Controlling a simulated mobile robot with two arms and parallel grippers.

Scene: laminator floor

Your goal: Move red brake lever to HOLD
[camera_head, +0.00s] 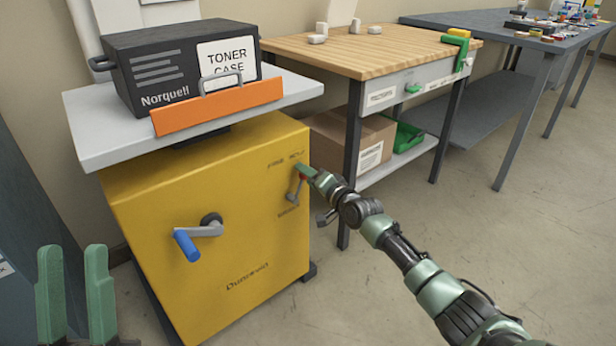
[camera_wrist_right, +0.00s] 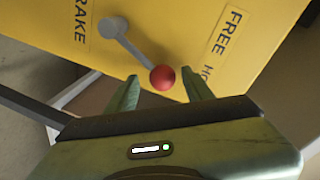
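The brake lever is a grey arm with a red ball knob, on the front of a yellow cabinet (camera_head: 220,250). In the right wrist view the red knob (camera_wrist_right: 162,77) lies between the fingertips of my right gripper (camera_wrist_right: 160,88), which are spread with gaps at both sides. The lever's grey arm (camera_wrist_right: 135,52) runs to a round pivot. A FREE HO... label (camera_wrist_right: 228,45), partly cut off, and a BRAKE label (camera_wrist_right: 80,20) flank it. In the head view my right gripper (camera_head: 305,172) partly hides the knob. My left gripper (camera_head: 73,252) is open and empty at lower left.
A blue-handled crank (camera_head: 188,243) sticks out left of the lever. A toner case (camera_head: 180,65) and an orange bar (camera_head: 215,106) sit on the platform above. A wooden-topped bench (camera_head: 375,50) stands close behind my right arm. The floor at right is clear.

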